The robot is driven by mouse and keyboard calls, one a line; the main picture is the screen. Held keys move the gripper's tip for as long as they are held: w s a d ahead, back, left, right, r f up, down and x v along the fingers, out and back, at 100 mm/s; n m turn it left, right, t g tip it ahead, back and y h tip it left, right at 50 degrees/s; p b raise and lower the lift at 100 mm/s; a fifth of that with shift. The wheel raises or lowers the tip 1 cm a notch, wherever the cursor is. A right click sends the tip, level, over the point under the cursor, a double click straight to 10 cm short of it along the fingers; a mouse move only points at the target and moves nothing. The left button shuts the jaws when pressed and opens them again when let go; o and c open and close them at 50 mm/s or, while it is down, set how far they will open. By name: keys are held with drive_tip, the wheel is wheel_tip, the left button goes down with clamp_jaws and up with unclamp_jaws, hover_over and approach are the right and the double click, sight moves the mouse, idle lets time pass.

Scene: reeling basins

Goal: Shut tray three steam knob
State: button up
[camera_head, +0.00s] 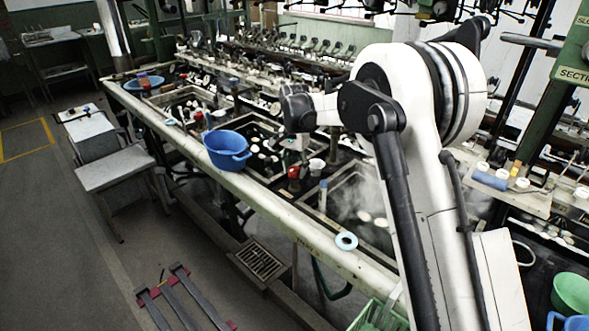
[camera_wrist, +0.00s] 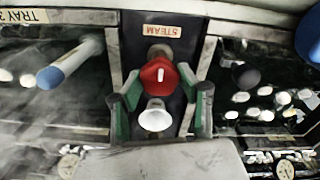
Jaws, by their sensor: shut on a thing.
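The red steam knob (camera_wrist: 158,74) sits below the upside-down STEAM label (camera_wrist: 160,31) in the wrist view. My gripper (camera_wrist: 160,82) has its green and black fingers on either side of the knob and is shut on it. In the head view the knob (camera_head: 294,172) shows just below my gripper (camera_head: 293,156), between two basins. An upside-down TRAY 3 label (camera_wrist: 23,16) is at the top left of the wrist view. The knob's turned position cannot be told.
A white cup (camera_wrist: 155,116) stands close to the knob, between my fingers. A blue-ended rod (camera_wrist: 62,68) lies over the steaming left basin. The right basin holds several white cocoons. A blue tub (camera_head: 227,147) and a pale ring (camera_head: 346,241) are on the bench's front rim.

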sight(295, 169)
drive_tip(key=o, duration=1.1)
drive_tip(key=shift+o, duration=0.2)
wheel_tip(295, 169, up, 12)
